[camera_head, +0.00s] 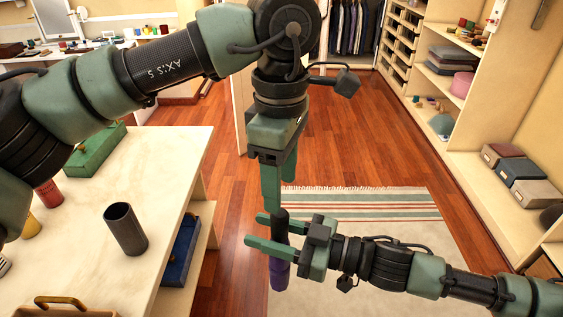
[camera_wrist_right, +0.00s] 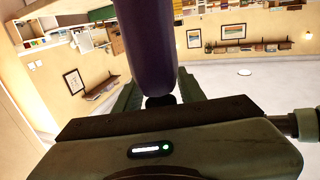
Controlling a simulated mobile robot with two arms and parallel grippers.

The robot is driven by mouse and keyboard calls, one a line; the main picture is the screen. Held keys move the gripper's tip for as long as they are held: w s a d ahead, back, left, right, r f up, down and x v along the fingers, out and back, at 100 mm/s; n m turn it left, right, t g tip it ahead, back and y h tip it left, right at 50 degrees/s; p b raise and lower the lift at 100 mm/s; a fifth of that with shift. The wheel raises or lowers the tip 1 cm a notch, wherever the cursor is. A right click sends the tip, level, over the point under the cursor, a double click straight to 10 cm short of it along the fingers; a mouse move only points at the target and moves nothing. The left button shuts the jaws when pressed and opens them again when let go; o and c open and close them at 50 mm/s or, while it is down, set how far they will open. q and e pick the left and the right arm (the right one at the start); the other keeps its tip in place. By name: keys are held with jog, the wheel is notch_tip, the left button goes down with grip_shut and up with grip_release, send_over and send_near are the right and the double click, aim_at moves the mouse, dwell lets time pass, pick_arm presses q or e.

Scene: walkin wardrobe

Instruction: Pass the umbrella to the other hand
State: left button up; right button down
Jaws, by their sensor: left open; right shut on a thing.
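The umbrella (camera_head: 279,272) is folded and hangs roughly upright, with a purple lower part and a dark upper part. My right gripper (camera_head: 257,231) is shut on its dark part from the right. In the right wrist view the purple umbrella (camera_wrist_right: 148,45) stands large between the fingers of my right gripper (camera_wrist_right: 158,92). My left gripper (camera_head: 280,190) points down just above the umbrella's dark top end. It is open, with a finger on either side of the space over that end. I cannot tell whether the fingers overlap the tip.
A pale table (camera_head: 165,185) at left carries a dark cylindrical cup (camera_head: 125,230) and a green box (camera_head: 97,152). A striped rug (camera_head: 400,205) lies on the wooden floor. Shelves with boxes (camera_head: 520,172) line the right wall. The floor beyond the grippers is clear.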

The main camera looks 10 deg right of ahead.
aim_at(281, 212)
pick_arm(q)
notch_tip(281, 212, down, 8)
jog(key=shift+f, duration=0.1)
dwell(0.4)
grip_shut()
pick_arm(e)
jog(key=c, duration=0.8)
grip_release()
jog(key=shift+o, duration=0.2)
